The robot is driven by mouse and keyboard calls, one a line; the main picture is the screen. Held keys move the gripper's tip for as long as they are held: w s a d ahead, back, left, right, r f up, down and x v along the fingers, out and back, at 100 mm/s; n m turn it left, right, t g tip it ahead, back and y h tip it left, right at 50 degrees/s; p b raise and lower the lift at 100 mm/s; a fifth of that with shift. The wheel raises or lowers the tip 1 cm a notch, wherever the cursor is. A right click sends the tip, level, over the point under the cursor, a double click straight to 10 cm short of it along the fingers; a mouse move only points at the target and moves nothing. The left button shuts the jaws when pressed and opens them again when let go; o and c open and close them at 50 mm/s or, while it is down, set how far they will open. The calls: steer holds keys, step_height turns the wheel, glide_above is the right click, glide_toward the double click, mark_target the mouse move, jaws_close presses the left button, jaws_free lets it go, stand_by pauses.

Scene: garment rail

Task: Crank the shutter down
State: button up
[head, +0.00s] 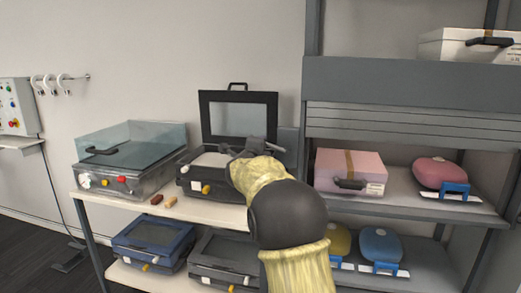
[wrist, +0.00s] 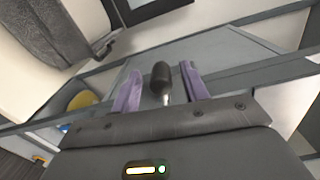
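The shutter (head: 400,122) is a grey slatted panel, partly lowered below the grey housing (head: 400,82) of the shelf unit at right. The shelf opening below it is uncovered. The crank handle, a black knob on a metal shaft (wrist: 161,78), shows in the wrist view between my two purple fingers. My gripper (wrist: 162,88) is open, with a gap on each side of the knob. In the head view my gripper (head: 250,147) is beside the left post of the shelf unit, and my arm hides the crank there.
A pink case (head: 350,165) and a red pouch (head: 441,172) sit on the shelf under the shutter. An open black case (head: 205,180) stands close left of my gripper, beside a glass-lidded machine (head: 130,160). A white box (head: 465,45) is on top.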

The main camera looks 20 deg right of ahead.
steer(key=shift+a, duration=0.1)
steer(key=b+v, duration=0.1)
steer(key=v, duration=1.6)
steer(key=shift+b, duration=0.35)
steer(key=shift+s+p, duration=0.1)
steer(key=shift+p, duration=0.2)
